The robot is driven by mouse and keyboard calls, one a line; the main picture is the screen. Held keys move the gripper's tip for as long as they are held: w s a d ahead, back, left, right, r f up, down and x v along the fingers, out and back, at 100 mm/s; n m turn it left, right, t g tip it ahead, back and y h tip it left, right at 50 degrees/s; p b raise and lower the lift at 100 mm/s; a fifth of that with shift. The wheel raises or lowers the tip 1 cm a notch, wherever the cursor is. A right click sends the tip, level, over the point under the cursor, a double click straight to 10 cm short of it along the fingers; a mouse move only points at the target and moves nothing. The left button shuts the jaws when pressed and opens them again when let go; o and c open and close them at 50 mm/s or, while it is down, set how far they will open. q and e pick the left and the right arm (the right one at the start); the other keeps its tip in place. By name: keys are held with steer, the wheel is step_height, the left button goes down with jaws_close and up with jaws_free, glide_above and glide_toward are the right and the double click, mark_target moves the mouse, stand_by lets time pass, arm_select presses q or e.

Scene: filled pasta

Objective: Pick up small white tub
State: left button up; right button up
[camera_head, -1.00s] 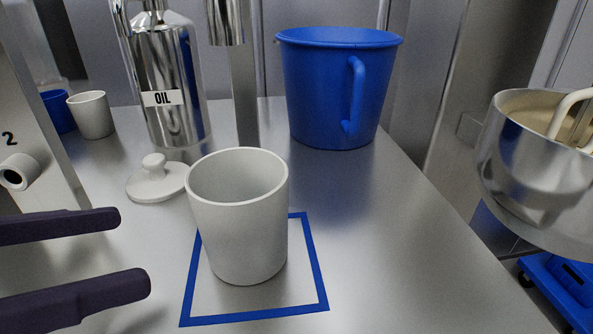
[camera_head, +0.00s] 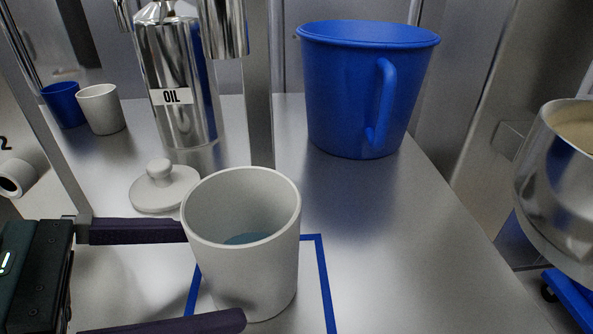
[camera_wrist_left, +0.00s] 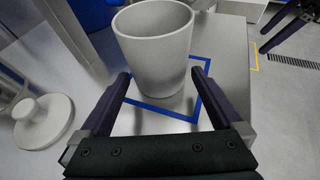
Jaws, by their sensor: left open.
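The small white tub (camera_head: 243,265) stands upright on the steel counter, over a blue square outline (camera_head: 322,270). A bluish patch shows inside it, low down. In the left wrist view the tub (camera_wrist_left: 155,45) stands ahead between the fingertips. My left gripper (camera_head: 215,275) is open, its dark fingers on either side of the tub's near part. In the head view one finger reaches the tub's left side and the other crosses in front of its base. I cannot tell whether they touch it. My right gripper (camera_wrist_left: 264,42) shows at the upper right of the left wrist view, open and empty.
A white lid (camera_head: 163,188) lies behind and left of the tub. A steel oil container (camera_head: 180,85) and a large blue jug (camera_head: 350,95) stand behind. A white cup (camera_head: 101,108) and a blue cup (camera_head: 63,104) are at back left. Counter right of the tub is clear.

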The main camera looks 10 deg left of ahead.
mark_target(241, 225)
arm_select(q)
steer(key=shift+w+d+p, duration=0.3)
steer(key=shift+p, duration=0.05)
steer(key=p+x, duration=0.1)
steer(key=x, duration=0.3)
steer(key=shift+f+p, duration=0.1)
steer(key=shift+p, duration=0.2)
steer(key=shift+w+d+f, duration=0.15)
steer(key=c, duration=1.1)
